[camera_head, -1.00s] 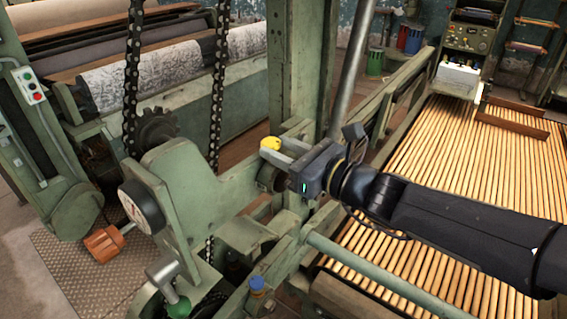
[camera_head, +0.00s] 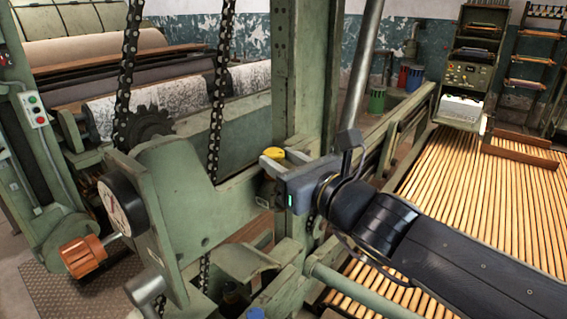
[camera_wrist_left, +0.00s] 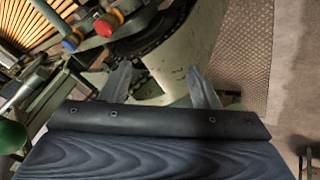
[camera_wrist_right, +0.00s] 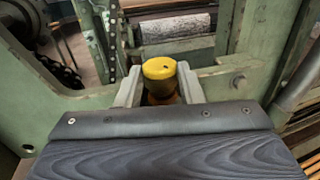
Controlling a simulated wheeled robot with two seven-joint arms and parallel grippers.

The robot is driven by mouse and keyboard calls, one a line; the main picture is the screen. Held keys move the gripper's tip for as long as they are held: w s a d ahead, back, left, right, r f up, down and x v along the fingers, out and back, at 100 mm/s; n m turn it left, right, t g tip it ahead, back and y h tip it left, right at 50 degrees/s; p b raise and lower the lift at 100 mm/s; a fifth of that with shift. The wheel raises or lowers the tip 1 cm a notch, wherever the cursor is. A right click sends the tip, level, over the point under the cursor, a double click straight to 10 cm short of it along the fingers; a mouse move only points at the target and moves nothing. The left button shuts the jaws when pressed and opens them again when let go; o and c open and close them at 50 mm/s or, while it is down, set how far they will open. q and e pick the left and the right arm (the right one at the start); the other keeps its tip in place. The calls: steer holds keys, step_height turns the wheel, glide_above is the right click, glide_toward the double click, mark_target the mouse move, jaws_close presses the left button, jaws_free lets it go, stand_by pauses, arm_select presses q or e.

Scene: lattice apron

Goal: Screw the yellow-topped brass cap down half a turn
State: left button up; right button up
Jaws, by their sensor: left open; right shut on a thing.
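The yellow-topped brass cap (camera_head: 273,152) sits on the green machine frame, just left of the tall green post in the head view. In the right wrist view the cap (camera_wrist_right: 159,68) shows a round yellow top with a small dark mark and brassy sides below. My right gripper (camera_wrist_right: 159,84) is shut on the cap, one finger on each side of it. The gripper also shows in the head view (camera_head: 275,160), reaching in from the right. My left gripper (camera_wrist_left: 161,84) is open and empty in the left wrist view. It is out of the head view.
A dial gauge (camera_head: 122,204) and an orange knob (camera_head: 83,256) are at the left. Chains hang in front of patterned rolls. In the left wrist view a red knob (camera_wrist_left: 107,24), a blue cap (camera_wrist_left: 72,41) and a green ball (camera_wrist_left: 12,137) lie near my left gripper.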

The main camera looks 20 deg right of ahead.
steer(key=o, duration=0.7)
steer(key=p+v, duration=0.4)
steer(key=v, duration=0.3)
steer(key=shift+s+d, duration=0.15)
steer(key=shift+s, duration=0.2)
